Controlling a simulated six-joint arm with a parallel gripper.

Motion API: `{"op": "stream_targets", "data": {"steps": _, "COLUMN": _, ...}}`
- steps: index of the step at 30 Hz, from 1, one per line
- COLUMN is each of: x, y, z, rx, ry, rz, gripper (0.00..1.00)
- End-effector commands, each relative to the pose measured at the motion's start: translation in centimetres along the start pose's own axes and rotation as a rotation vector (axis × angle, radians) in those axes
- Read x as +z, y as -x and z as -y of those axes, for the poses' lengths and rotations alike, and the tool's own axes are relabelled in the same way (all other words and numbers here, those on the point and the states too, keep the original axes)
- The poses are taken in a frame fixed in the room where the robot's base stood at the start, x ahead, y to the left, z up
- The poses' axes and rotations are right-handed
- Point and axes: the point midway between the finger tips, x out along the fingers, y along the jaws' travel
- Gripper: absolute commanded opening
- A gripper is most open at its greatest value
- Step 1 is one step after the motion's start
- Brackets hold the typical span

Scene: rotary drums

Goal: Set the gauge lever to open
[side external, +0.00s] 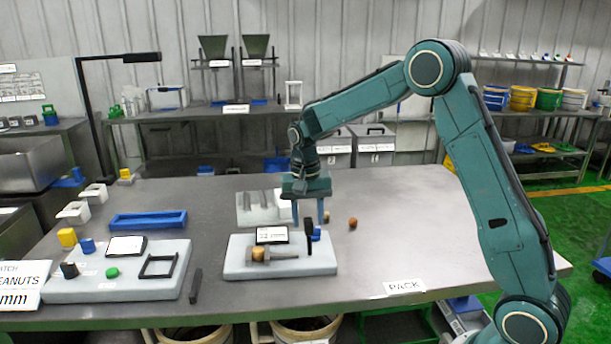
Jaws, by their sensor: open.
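The gauge is a pale base plate (238,266) with a small display (271,235) whose reading is too small to make out. A round brown nut (259,254) sits at a grey bar (284,257) on the plate. A black upright lever (309,236) stands at the plate's right side, with a blue piece (316,235) just beside it. My gripper (308,221) points down with its two blue-grey fingers apart, one on each side of the lever's top in this view. I cannot tell whether either finger touches it.
Another pale panel (75,291) with a green button, black knob and black frame stands left. A blue tray (148,221) and a plate with grey bars (246,217) lie behind. Two brown nuts (353,223) are loose near my gripper. The table's right side (430,235) is clear.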

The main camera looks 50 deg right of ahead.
Motion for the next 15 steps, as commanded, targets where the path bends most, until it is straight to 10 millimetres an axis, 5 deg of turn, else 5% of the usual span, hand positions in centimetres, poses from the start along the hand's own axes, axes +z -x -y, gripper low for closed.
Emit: {"op": "stream_targets", "data": {"steps": 15, "x": 0.0, "y": -1.7, "z": 0.0, "rx": 0.0, "ry": 0.0, "rz": 0.0, "gripper": 0.42}}
